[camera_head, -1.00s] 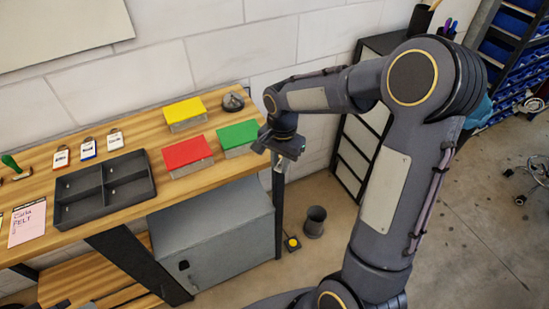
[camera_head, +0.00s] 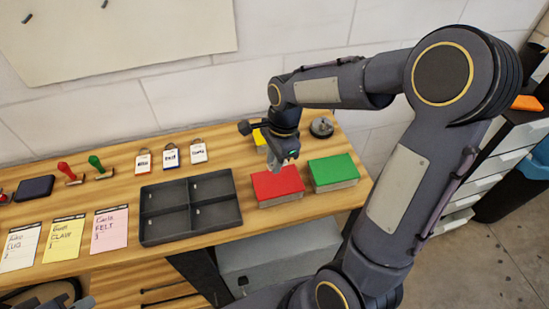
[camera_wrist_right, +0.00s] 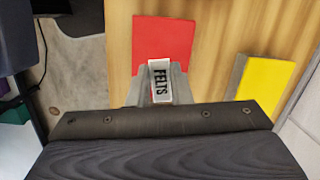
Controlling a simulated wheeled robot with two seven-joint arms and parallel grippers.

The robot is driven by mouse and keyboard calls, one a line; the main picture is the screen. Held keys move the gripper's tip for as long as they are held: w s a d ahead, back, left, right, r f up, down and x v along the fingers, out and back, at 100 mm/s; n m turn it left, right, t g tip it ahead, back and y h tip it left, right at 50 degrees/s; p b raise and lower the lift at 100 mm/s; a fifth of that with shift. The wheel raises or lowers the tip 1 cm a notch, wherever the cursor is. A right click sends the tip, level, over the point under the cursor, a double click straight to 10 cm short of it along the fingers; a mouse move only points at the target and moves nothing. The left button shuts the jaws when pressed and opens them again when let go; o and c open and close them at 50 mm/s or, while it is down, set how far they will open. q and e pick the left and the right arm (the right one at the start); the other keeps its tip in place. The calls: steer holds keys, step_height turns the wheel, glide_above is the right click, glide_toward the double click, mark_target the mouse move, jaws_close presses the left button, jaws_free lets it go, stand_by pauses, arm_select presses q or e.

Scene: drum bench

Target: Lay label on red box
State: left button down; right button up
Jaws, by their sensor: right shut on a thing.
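My right gripper (camera_head: 283,163) is above the red box. In the right wrist view the right gripper (camera_wrist_right: 158,88) is shut on a small white label reading FELTS (camera_wrist_right: 160,80), in front of the red box. I cannot tell whether the label touches the box. My left gripper (camera_head: 62,302) shows only in part at the bottom left, and its jaws are unclear.
A grey compartment tray (camera_head: 190,238), clip tags (camera_head: 170,158), stamps (camera_head: 68,173) and written cards (camera_head: 110,231) lie to the left. A round dark object (camera_head: 321,127) sits behind.

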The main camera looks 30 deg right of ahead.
steer(key=shift+f+b, duration=2.5)
steer(key=shift+f, duration=0.7)
steer(key=o, duration=0.7)
steer(key=r, duration=0.4)
steer(key=d+r, duration=0.1)
steer(key=r, duration=0.1)
steer(key=shift+r, duration=0.35)
steer(key=shift+d+r, duration=0.1)
steer(key=shift+r, duration=0.55)
step_height(320, 180, up, 5)
steer(key=p, duration=0.4)
glide_above(273, 183)
steer(key=d, duration=0.2)
steer(key=shift+s+a, duration=0.1)
steer(key=shift+a, duration=0.05)
steer(key=shift+f, duration=0.1)
